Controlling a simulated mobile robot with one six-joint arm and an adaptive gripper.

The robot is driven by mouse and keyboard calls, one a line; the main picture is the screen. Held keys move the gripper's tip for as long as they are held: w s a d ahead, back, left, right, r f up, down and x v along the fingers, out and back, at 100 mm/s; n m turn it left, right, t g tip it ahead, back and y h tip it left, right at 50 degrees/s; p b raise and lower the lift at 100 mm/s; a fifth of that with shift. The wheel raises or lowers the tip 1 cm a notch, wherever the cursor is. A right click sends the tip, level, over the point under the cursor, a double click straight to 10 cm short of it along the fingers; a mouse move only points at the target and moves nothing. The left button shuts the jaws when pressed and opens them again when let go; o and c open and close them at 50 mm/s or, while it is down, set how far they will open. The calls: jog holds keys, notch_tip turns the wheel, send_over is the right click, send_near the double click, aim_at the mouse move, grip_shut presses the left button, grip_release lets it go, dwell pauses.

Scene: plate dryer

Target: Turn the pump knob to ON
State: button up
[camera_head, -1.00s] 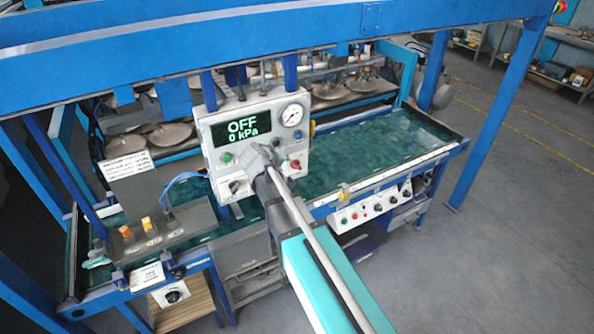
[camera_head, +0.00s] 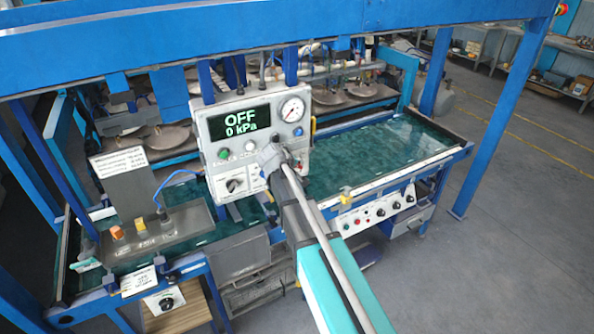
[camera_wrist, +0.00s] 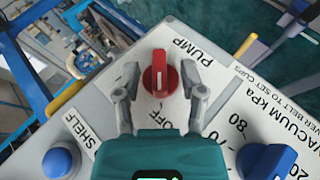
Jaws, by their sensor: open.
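The red pump knob (camera_wrist: 160,76) sits on the white panel in the wrist view, with the PUMP label beside it and an OFF label below it. Its raised grip runs up and down in that picture. My gripper (camera_wrist: 160,73) is open, with one finger on each side of the knob and gaps between. In the head view my gripper (camera_head: 272,157) is in front of the panel's lower right and hides most of the knob. The panel's display (camera_head: 240,121) reads OFF and 0 kPa.
A blue knob (camera_wrist: 268,160) by the vacuum scale and a blue button (camera_wrist: 58,162) by the SHELF label flank my gripper. A round gauge (camera_head: 292,110) is at the panel's upper right. A blue frame beam (camera_head: 300,45) crosses above.

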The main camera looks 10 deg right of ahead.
jog(key=shift+w+d+f, duration=0.15)
jog(key=shift+f, duration=0.05)
grip_shut()
dwell(0.3)
